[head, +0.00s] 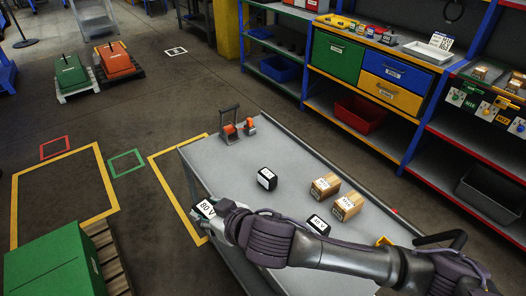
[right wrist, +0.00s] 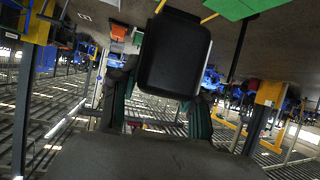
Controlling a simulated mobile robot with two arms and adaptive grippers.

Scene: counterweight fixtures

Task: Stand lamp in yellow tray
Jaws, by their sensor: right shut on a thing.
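My right gripper (head: 224,213) is shut on a black block with a white label reading "80 V" (head: 205,208), held at the cart's left edge. In the right wrist view the black block (right wrist: 173,55) sits between the fingers (right wrist: 160,95). No lamp can be clearly told; a small orange and grey device with an upright black handle (head: 231,130) and a smaller orange piece (head: 249,127) stand at the grey cart's far end (head: 215,165). No yellow tray is clearly seen; a yellow bin (head: 390,93) sits in the shelf. My left gripper is not in view.
On the cart are two black blocks (head: 267,178) (head: 318,225) and two cardboard boxes (head: 325,186) (head: 347,206). A green case (head: 55,262) sits at the lower left. A shelf unit with a green bin (head: 337,57) stands behind. The cart's far left part is bare.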

